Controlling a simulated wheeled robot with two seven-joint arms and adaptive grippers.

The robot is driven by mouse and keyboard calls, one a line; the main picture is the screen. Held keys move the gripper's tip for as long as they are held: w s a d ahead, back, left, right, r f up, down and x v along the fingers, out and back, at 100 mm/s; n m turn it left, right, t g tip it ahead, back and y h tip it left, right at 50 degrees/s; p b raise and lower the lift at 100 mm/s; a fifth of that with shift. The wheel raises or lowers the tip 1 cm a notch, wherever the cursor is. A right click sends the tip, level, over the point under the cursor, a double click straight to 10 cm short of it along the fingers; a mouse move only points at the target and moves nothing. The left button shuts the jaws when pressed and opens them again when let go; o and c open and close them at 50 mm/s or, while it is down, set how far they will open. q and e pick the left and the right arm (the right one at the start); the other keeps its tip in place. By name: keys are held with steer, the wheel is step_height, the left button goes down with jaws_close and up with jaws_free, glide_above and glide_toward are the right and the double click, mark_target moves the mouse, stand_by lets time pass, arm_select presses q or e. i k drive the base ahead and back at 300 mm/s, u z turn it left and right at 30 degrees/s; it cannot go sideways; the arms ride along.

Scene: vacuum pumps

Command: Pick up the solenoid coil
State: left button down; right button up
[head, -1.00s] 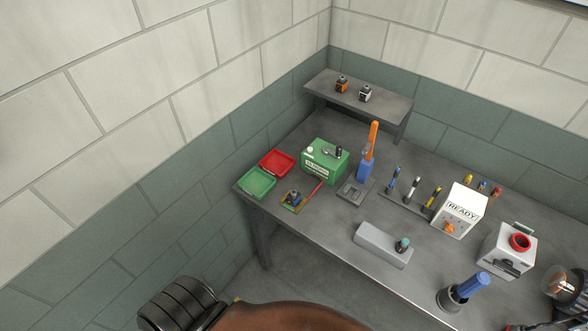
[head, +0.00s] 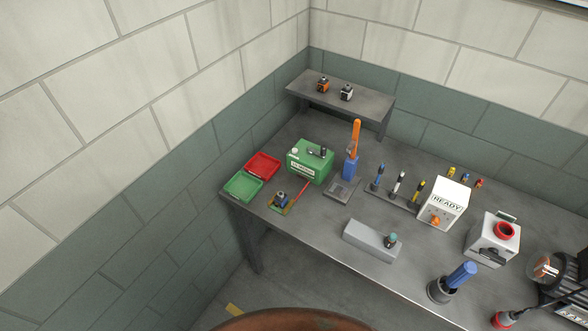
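Two small block-shaped parts stand on the raised shelf at the back of the bench: an orange and black one (head: 323,84) on the left and a white and black one (head: 347,92) on the right. They look like solenoid coils, but they are too small to tell for sure. A small dark part with a blue top (head: 281,199) sits on a yellowish tray at the bench's left front; I cannot tell what it is. Neither of my grippers is in view.
The grey bench (head: 322,224) also holds a green box (head: 310,163), red tray (head: 262,166), green tray (head: 243,187), grey block (head: 370,241), white READY box (head: 445,204) and blue-handled tool (head: 461,275). The raised shelf (head: 365,101) stands near the wall.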

mark_target(281, 200)
steer(key=u, duration=0.05)
steer(key=k, duration=0.5)
steer(key=u, duration=1.3)
steer(key=i, duration=1.05)
steer(key=z, duration=1.75)
